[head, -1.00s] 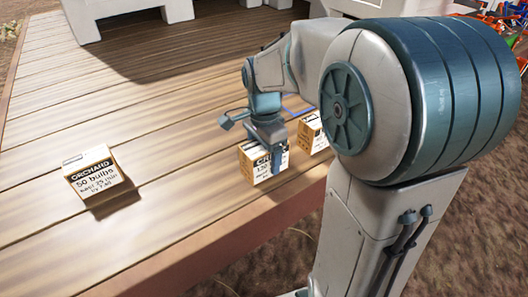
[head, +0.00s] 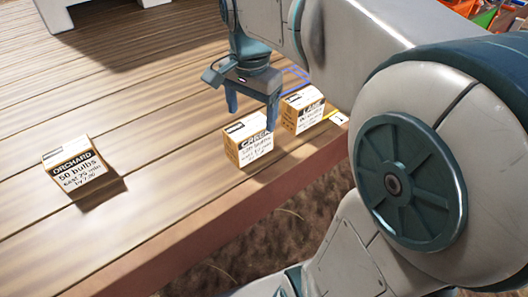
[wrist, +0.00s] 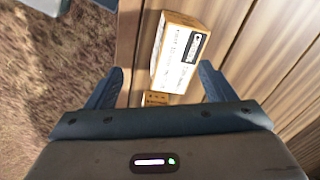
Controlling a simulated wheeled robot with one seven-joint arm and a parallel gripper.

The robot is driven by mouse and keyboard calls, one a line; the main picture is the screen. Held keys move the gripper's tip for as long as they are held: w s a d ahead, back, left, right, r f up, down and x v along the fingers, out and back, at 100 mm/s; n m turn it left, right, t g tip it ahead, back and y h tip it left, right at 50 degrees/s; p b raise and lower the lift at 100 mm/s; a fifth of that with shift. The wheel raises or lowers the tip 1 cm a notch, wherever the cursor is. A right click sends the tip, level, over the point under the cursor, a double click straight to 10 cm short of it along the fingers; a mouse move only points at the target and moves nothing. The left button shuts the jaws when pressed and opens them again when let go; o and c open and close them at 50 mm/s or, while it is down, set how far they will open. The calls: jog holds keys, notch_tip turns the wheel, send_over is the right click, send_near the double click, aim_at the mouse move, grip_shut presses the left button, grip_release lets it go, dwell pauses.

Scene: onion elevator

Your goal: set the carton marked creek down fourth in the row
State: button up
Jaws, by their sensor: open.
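The creek carton (head: 262,153), white and tan with a dark name band, stands upright on the wooden deck near its front edge. My gripper (head: 252,118) is open and empty just above and behind it, its fingers apart. In the wrist view a carton that looks like the creek one (wrist: 181,58) lies between and beyond the open fingers (wrist: 158,85). The lane carton (head: 303,112) stands just right of the creek carton, a narrow gap apart. The orchard carton (head: 80,169) stands well to the left.
A blue outline (head: 298,76) is marked on the deck behind the lane carton. A yellow marker (head: 338,117) lies right of it by the deck's edge. The deck (head: 165,135) is bare between the orchard and creek cartons. Brown ground lies below the front edge.

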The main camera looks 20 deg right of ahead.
jog(key=s+f+n+t, duration=0.2)
jog(key=s+f+n, duration=0.6)
jog(key=s+n, duration=0.3)
jog(key=shift+f, duration=0.3)
